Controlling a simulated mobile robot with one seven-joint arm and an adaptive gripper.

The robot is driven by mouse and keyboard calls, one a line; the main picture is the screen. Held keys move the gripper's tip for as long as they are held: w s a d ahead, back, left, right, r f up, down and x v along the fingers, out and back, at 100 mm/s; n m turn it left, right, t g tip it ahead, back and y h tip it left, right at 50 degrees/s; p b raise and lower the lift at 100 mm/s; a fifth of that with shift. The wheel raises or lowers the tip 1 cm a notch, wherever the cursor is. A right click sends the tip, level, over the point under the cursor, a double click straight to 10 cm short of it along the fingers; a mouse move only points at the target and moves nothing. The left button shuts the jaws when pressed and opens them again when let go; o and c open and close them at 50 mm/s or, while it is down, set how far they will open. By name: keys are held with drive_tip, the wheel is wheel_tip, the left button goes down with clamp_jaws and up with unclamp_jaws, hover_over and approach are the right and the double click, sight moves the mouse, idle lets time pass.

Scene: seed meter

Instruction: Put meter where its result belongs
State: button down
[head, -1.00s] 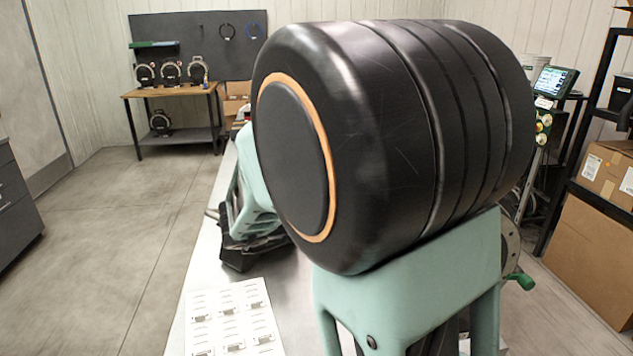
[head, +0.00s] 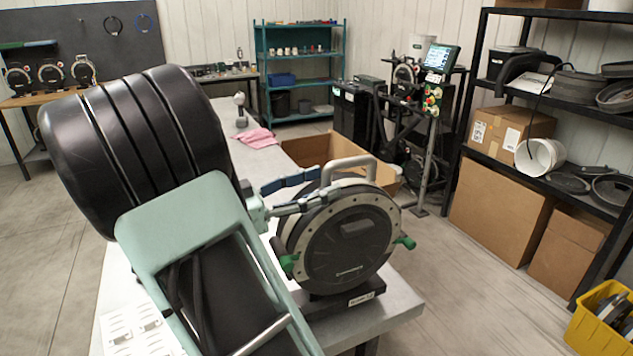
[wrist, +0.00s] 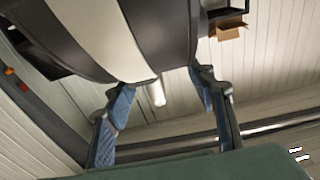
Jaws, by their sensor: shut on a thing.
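The meter (head: 345,240) is a round dark drum with a grey bolted rim, green side knobs and a pale handle on top. It is upright above a black base with a small label (head: 365,299) at the near end of the grey table (head: 395,308). My gripper (head: 325,190) reaches in from the left at the meter's top and is shut on it. The exact contact is hard to see. In the wrist view its blue-padded fingers (wrist: 165,100) are beside a dark drum with a pale band. The meter's back is hidden.
A screen (head: 440,58) on a stand is behind, its text unreadable. An open carton (head: 310,148) stands behind the meter. Shelves (head: 500,100) are right; other meters (head: 52,74) stand far left.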

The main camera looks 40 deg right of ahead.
drive_tip(key=shift+w+d, duration=0.15)
drive_tip(key=shift+f, duration=1.45)
drive_tip(key=c, duration=1.3)
unclamp_jaws()
drive_tip(key=shift+f, duration=0.25)
drive_tip(key=o, duration=0.4)
drive_tip(key=b+v, duration=0.2)
drive_tip(key=v, duration=1)
drive_tip(key=shift+r, duration=0.1)
